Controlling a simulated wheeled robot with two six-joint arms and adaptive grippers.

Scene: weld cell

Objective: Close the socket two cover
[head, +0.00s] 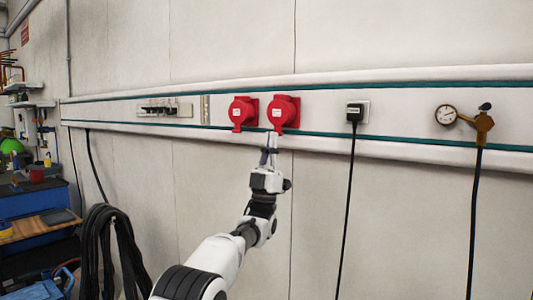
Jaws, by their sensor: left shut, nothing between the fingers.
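Two red round-fronted sockets sit side by side on the wall rail, the left one (242,112) and the right one (283,112). Each has a red backing and a tab at its lower edge. No number shows, so I cannot tell which is socket two. Both round red covers look much alike; how far either stands from its socket is too small to tell. My left gripper (271,143) is shut and empty, pointing up just below the right socket, near its lower left edge. Whether it touches the cover is unclear. My right gripper is not in view.
The white wall rail (400,105) also carries a black plug with a cable (354,112), a pressure gauge on a brass valve (446,115) with a hose, and a switch strip (165,109). Coiled black hoses (108,250) hang at lower left beside a blue workbench (42,203).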

